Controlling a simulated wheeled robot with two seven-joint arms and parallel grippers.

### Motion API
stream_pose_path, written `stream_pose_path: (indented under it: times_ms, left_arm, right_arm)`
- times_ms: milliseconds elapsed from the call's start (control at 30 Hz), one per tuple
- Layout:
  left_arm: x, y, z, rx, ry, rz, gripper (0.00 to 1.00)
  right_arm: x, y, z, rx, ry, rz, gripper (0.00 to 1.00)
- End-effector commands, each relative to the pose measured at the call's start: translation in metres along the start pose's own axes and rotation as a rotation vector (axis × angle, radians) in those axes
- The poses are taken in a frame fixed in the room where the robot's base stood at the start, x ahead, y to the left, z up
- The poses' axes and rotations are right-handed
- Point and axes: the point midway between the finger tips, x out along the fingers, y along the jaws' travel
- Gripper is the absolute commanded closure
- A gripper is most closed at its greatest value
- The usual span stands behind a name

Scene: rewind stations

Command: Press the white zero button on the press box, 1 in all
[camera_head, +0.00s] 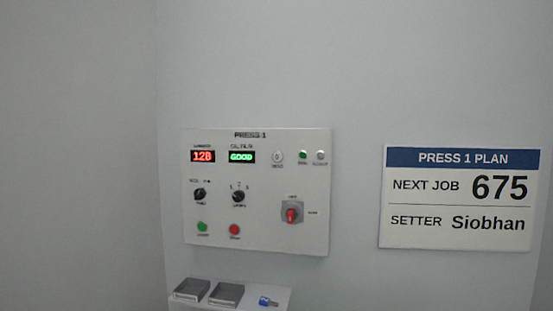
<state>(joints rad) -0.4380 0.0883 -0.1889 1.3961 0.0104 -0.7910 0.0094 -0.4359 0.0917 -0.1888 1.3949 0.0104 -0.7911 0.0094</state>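The press box (264,225) is a white panel on the wall, headed PRESS 1. Its white zero button (277,156) is a small round white button in the upper part, right of the green GOOD display (242,157). A red display (203,156) at the upper left seems to read 128. Neither of my grippers shows in the head view, and nothing covers the panel.
Other controls are two black knobs (200,194), a green button (202,227), a red button (234,230) and a red-handled switch (291,214). Below, a white ledge (255,290) holds two grey trays (226,293) and a blue item (267,302). A plan sign (458,198) hangs right.

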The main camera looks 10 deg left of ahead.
Motion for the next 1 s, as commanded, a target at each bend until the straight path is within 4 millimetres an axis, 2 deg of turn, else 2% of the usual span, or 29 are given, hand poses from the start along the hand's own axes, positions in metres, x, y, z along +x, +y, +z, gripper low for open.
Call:
stream_pose_path:
  times_ms: [1000]
  left_arm:
    - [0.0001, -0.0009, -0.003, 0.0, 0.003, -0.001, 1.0]
  right_arm:
    - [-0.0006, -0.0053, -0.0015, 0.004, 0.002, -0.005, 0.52]
